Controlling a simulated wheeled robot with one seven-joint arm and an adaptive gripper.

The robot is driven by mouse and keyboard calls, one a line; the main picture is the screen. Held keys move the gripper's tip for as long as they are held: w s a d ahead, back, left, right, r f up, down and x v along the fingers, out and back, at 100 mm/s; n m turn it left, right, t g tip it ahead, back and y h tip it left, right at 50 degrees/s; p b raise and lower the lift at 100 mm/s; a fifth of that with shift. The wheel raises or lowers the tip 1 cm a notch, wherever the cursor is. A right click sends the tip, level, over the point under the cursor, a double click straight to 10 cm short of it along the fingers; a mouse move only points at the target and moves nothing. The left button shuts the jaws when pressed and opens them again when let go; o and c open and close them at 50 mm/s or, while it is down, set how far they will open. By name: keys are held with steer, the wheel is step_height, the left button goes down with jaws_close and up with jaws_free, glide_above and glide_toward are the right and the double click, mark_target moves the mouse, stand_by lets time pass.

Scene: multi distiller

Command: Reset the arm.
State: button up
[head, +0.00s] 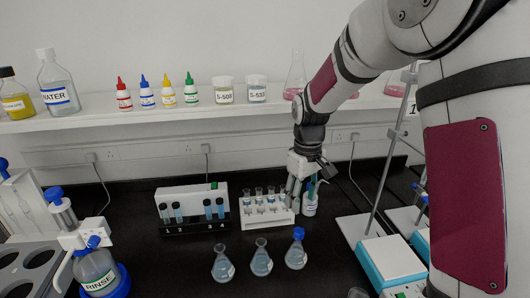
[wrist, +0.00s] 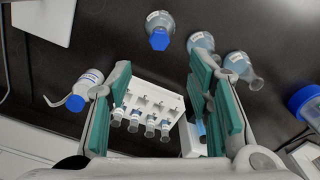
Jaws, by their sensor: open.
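My gripper (head: 303,189) hangs over the bench at the end of my arm, at the right end of a white rack (head: 262,222). In the wrist view my gripper (wrist: 165,92) has its two teal-padded fingers spread wide, with nothing held between them. Below and beyond the fingers, the white rack (wrist: 165,97) holds several small clear vials (wrist: 150,127). A small wash bottle (head: 310,207) stands just right of the rack, partly behind my gripper; in the wrist view it shows its blue cap (wrist: 75,103), left of the left finger.
Three flasks (head: 222,268) stand in front of the racks, one blue-capped (head: 296,252). A black-and-white tube rack (head: 194,226) stands left of the vial rack. A retort stand (head: 373,235) and hotplate (head: 392,262) are right. A RINSE bottle (head: 96,270) is left. A shelf (head: 190,116) with bottles runs behind.

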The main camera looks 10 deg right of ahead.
steer(key=s+r+m+t, duration=0.3)
steer(key=s+r, duration=0.9)
steer(key=r, duration=0.2)
steer(key=s+r+m+t, duration=0.2)
steer(key=s+r, duration=0.1)
steer(key=s, duration=1.1)
steer(key=shift+s+t, duration=0.2)
steer(key=shift+t, duration=0.1)
